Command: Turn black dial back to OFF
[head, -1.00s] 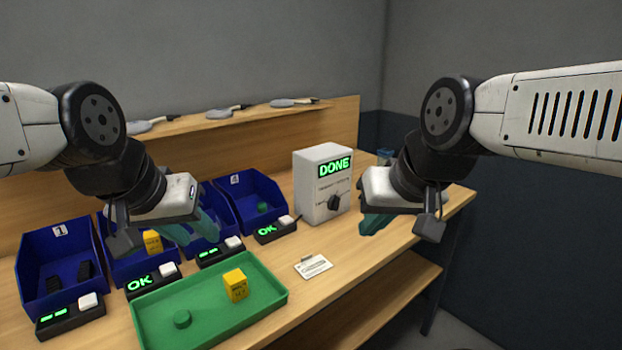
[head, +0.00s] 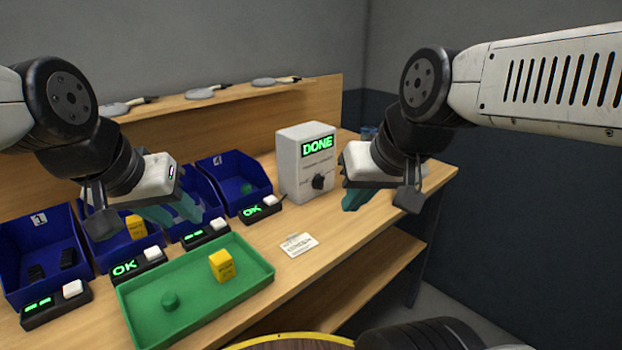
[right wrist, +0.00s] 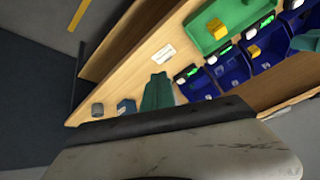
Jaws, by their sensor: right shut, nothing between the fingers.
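The black dial (head: 318,182) is on the front of a white box (head: 298,183) at the back right of the bench. The box's green display (head: 318,144) reads DONE. The dial's pointer and the small print around it are too small to read. My right gripper (head: 352,200) is shut and empty, in the air to the right of the dial and apart from it. Its teal fingers (right wrist: 157,92) also show in the right wrist view, where the dial cannot be made out. My left gripper (head: 180,216) is over the blue bins, its teal fingers apart and empty.
A white card (head: 299,244) lies on the bare bench in front of the white box.

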